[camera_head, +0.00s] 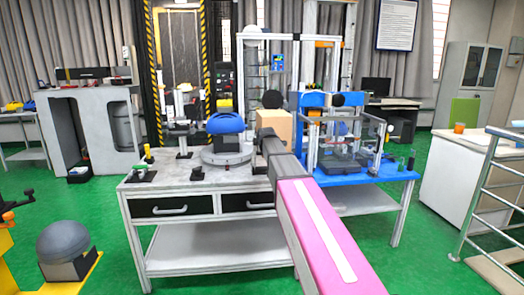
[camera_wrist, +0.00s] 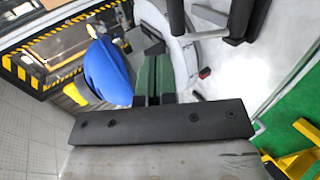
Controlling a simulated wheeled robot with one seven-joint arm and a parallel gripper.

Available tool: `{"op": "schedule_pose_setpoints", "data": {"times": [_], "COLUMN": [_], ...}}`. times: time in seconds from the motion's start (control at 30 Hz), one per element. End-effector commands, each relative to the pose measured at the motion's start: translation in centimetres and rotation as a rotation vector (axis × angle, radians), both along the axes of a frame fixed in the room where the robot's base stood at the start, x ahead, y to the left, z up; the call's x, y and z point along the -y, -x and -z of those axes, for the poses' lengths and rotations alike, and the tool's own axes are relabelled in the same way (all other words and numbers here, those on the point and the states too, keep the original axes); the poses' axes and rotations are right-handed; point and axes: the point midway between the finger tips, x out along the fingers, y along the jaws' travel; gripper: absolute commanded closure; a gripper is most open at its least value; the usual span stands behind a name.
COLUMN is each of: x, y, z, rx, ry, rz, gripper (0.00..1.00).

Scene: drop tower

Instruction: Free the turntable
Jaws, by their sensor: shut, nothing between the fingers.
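The turntable (camera_head: 226,158) is a grey round base on the workbench, with a blue dome (camera_head: 226,122) on top. In the wrist view the blue dome (camera_wrist: 107,72) is at left, and a pale curved part of the turntable (camera_wrist: 184,52) lies behind and right of my fingers. My gripper (camera_wrist: 153,62) is shut and empty, with its green fingers pointing toward the gap beside the dome. I cannot tell whether they touch the turntable. A black cylindrical part (camera_wrist: 242,20) and a small red-tipped piece (camera_wrist: 205,72) are to the right. In the head view my arm hides the gripper.
The workbench (camera_head: 200,205) has two drawers. A blue table (camera_head: 378,178) with a clear-walled apparatus adjoins at right. Small black-based fittings (camera_head: 143,174) lie at the bench's left. Green floor is open around it.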

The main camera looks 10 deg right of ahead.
Motion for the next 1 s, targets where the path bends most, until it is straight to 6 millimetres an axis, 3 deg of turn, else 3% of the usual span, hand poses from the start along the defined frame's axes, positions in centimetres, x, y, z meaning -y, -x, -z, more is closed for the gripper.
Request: {"op": "schedule_pose_setpoints", "data": {"times": [0.03, 0.2, 0.5, 0.87, 1.0], "x": [0.0, 0.0, 0.0, 0.0, 0.2], "y": [1.2, 3.3, 4.9, 5.0, 6.5], "z": [-0.8, -2.8, -4.5, -4.3, -1.4], "rx": [0.001, 0.001, 0.000, -0.004, -0.057], "ry": [0.000, 0.000, 0.000, -0.004, -0.066], "rz": [0.000, 0.000, 0.000, 0.003, 0.044], "gripper": [1.00, 1.00, 1.00, 1.00, 1.00]}}
